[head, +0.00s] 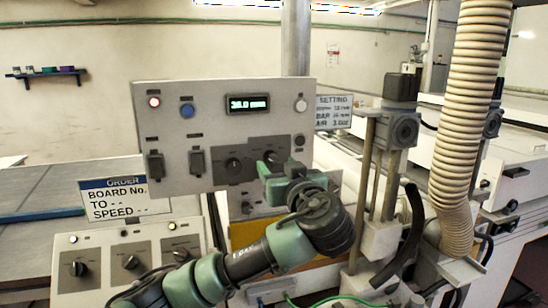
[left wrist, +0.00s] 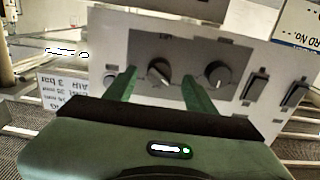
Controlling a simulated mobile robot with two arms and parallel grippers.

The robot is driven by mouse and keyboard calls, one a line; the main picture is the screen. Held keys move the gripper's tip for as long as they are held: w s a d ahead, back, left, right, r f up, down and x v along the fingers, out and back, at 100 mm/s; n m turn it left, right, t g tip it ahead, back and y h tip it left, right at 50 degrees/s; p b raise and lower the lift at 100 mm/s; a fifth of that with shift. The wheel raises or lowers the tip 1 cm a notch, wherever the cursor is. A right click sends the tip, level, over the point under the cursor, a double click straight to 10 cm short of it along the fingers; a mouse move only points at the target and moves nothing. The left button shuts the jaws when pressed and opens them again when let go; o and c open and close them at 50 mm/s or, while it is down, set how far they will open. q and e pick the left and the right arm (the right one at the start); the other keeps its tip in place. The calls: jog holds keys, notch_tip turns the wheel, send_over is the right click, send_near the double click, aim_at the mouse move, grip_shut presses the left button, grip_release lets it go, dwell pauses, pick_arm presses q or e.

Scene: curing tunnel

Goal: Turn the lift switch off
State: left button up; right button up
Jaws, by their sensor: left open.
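A grey-white control panel (head: 215,105) fills the middle of the head view. Its dark plate carries two black rotary knobs: a left knob (head: 233,165) and a right knob (head: 272,159). My left gripper (head: 281,168) is open in front of the right knob. In the left wrist view, which is upside down, this knob (left wrist: 159,73) lies between the two green fingers (left wrist: 158,82); whether they touch it I cannot tell. The other knob (left wrist: 218,74) is outside the fingers. The small labels are unreadable, so I cannot tell which control is the lift switch. My right gripper is not in view.
Two rocker switches (head: 155,165) (head: 197,161), a lit red button (head: 154,102), a blue button (head: 187,110) and a display (head: 248,103) reading about 36.0 mm share the panel. A ribbed hose (head: 473,130) and a lift column (head: 390,150) stand right of my arm.

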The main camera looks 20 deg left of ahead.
aim_at(274, 163)
pick_arm(q)
jog(key=shift+p+x, duration=0.35)
jog(key=shift+x, duration=0.85)
jog(key=shift+w+a, duration=0.2)
jog(key=shift+w, duration=0.1)
